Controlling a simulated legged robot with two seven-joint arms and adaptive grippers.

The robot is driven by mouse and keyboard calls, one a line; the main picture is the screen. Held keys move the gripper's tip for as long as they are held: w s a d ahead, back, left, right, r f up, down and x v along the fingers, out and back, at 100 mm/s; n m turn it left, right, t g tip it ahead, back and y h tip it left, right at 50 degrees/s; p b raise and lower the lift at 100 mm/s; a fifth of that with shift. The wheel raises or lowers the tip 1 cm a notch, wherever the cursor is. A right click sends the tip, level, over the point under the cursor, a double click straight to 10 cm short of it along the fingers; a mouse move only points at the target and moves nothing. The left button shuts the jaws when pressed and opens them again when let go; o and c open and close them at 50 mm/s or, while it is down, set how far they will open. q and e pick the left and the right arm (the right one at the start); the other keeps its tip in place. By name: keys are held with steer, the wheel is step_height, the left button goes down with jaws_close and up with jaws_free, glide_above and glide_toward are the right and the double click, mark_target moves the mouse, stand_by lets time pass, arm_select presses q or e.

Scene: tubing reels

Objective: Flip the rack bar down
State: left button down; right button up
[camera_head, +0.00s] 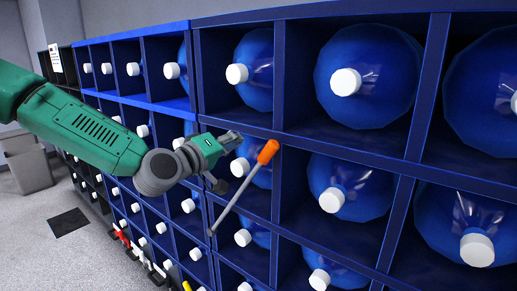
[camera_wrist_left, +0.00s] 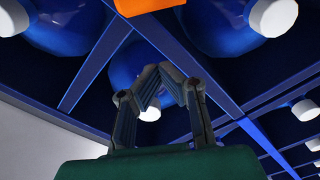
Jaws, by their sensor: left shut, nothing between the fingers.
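The rack bar (camera_head: 243,188) is a thin grey rod with an orange handle (camera_head: 268,151). It slants up and to the right in front of the blue rack, its lower end by a rack upright. In the left wrist view, an orange piece (camera_wrist_left: 145,5) shows at the top edge, beyond my fingertips. My left gripper (camera_head: 234,138) is just left of the orange handle in the head view, apart from it in the picture. Its fingers lean together at the tips in the left wrist view (camera_wrist_left: 161,73), shut with nothing held. My right gripper is in neither view.
The blue rack (camera_head: 280,75) holds several big blue bottles (camera_head: 370,75) with white caps, necks facing out. More handles, red (camera_head: 122,238) and yellow among them, stick out low at the left. A grey bin (camera_head: 30,170) and a dark floor mat (camera_head: 68,222) lie left on open floor.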

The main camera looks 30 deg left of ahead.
arm_select(q)
steer(key=w+d+f, duration=0.2)
steer(key=w+d, duration=0.1)
steer(key=w, duration=0.1)
steer(key=shift+w+d+p, duration=0.25)
steer(key=shift+w+p, duration=0.05)
steer(key=shift+p, duration=0.05)
steer(key=shift+a+f, duration=0.1)
steer(key=shift+a, duration=0.05)
